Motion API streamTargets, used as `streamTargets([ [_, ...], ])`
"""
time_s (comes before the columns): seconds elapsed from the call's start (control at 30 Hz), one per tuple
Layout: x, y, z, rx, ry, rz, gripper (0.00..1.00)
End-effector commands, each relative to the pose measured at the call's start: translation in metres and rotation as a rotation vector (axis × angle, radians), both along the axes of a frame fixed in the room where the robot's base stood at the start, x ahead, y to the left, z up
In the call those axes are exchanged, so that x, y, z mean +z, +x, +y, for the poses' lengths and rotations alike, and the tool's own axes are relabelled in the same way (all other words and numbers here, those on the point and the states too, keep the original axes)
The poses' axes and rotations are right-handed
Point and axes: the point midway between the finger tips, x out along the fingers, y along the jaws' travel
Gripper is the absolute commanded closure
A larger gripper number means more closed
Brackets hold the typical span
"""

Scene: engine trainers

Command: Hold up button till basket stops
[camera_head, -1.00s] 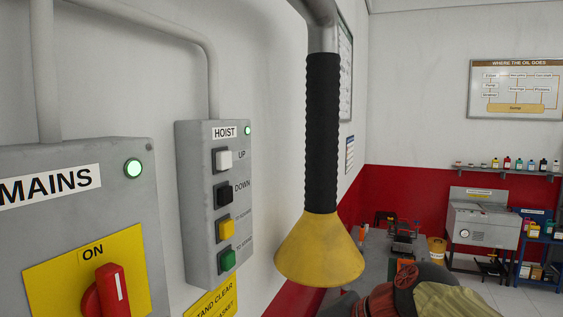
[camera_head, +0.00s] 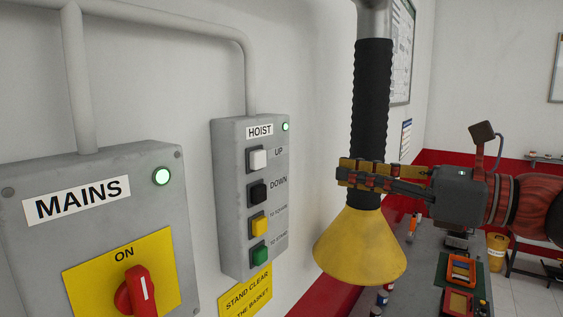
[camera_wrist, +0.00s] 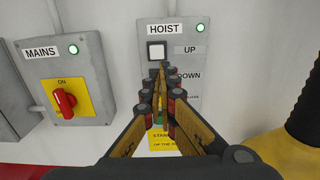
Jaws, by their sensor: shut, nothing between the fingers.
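The grey hoist box (camera_head: 229,205) hangs on the wall, its indicator lamp lit green. Its white UP button (camera_head: 258,159) is at the top, above the black DOWN button (camera_head: 258,192), a yellow button and a green button. My gripper (camera_head: 343,172) is shut and empty, to the right of the box in the head view and apart from it. In the wrist view my gripper (camera_wrist: 165,72) points at the box, its tips just below the white UP button (camera_wrist: 157,51) in the picture and covering much of the DOWN button. No basket is in view.
The grey mains box (camera_head: 40,265) is at the left, its red switch (camera_head: 137,291) at ON and its lamp green. A yellow extraction hood (camera_head: 360,246) on a black hose (camera_head: 372,100) hangs beside my gripper. A bench with trays stands behind at lower right.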

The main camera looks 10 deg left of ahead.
Motion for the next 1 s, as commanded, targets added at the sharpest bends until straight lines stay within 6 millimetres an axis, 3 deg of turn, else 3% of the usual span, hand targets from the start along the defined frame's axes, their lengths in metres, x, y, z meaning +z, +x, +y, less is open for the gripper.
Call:
streamTargets([
  [0.27,0.0,0.0,0.001,0.0,-0.002,-0.001,1.0],
  [0.43,0.0,0.005,0.012,0.002,-0.001,-0.001,1.0],
  [1.0,0.001,0.04,0.1,0.003,-0.002,0.0,1.0],
])
